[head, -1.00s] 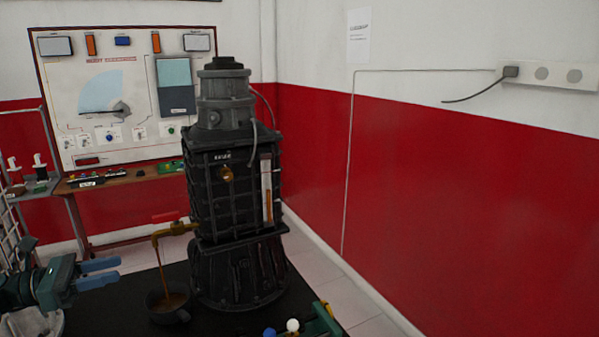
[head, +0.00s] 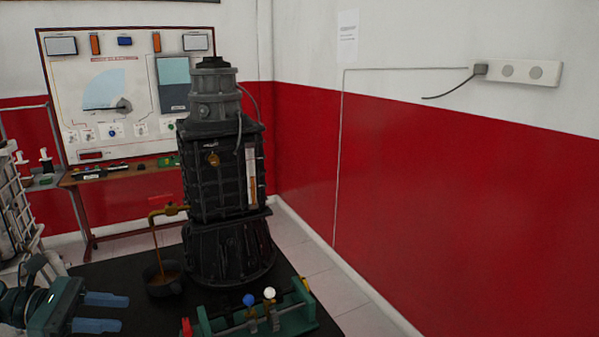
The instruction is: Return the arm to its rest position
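My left gripper (head: 120,312) is at the lower left of the head view. Its two blue fingers are apart, with nothing visible between them. It is in front of and to the left of the black engine trainer (head: 228,252), clear of it. My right gripper is not in view.
A green fixture (head: 295,316) with a blue knob (head: 249,300) and a white knob (head: 269,293) is at the front of the table. A panel board (head: 130,75) stands behind on a brown bench. A white rack (head: 14,205) is at the left. Red-and-white walls close the right.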

